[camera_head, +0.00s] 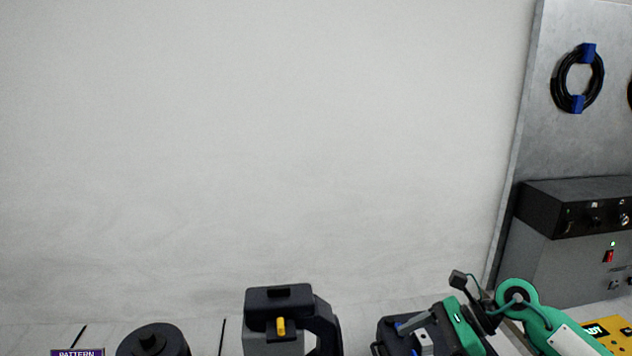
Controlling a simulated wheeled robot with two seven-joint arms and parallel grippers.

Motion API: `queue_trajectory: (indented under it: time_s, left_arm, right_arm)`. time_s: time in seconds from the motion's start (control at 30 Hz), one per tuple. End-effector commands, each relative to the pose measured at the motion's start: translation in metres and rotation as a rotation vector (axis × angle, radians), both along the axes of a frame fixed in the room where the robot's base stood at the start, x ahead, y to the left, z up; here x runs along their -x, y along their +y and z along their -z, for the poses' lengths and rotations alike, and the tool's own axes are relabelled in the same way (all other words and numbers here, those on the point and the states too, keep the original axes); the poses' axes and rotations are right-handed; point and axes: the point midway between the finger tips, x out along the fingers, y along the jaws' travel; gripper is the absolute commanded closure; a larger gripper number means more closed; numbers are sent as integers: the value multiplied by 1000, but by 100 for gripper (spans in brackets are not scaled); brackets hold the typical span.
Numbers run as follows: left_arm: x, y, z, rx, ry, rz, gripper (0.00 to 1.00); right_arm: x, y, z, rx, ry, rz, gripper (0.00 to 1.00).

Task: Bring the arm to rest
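My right arm comes in from the lower right with green links. Its gripper (422,332) is at the bottom edge, beside or over a dark, boxy object (392,337). The fingertips are hard to make out, so I cannot tell whether it is open, shut or touching that object. My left gripper is not in view. A black fixture (278,300) with a yellow knob and an arched bracket stands at the bottom middle. A round black object (153,342) with a knob on top is at the bottom left. The lower parts of these are cut off.
A grey unit with a black control panel (585,205) and a red switch stands at the right. A coiled black cable (578,78) hangs on a grey panel above it. A yellow label (610,332) and a purple "PATTERN" sign (77,352) show low down. The pale wall area is clear.

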Motion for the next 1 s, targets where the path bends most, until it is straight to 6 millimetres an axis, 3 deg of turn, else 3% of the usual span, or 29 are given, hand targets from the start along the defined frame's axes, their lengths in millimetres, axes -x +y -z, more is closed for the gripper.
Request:
queue_trajectory:
  time_s: [0.1,0.2,0.3,0.4,0.53,0.67,0.87,1.0]
  left_arm:
    - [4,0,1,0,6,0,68]
    - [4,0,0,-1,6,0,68]
    - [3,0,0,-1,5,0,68]
    - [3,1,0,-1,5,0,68]
    - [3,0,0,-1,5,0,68]
    - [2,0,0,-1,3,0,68]
    - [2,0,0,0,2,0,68]
    - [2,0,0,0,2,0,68]
  right_arm:
    - [9,41,-11,-229,65,73,18]
    - [14,68,-30,-460,153,169,18]
    - [15,83,-49,-688,267,279,18]
    - [12,85,-65,-906,402,402,18]
    - [5,72,-74,-1175,599,582,18]
    - [-3,47,-66,-1421,818,781,18]
    - [-2,0,-17,-1750,1178,1138,18]
    - [18,-29,38,-1935,1432,1429,18]
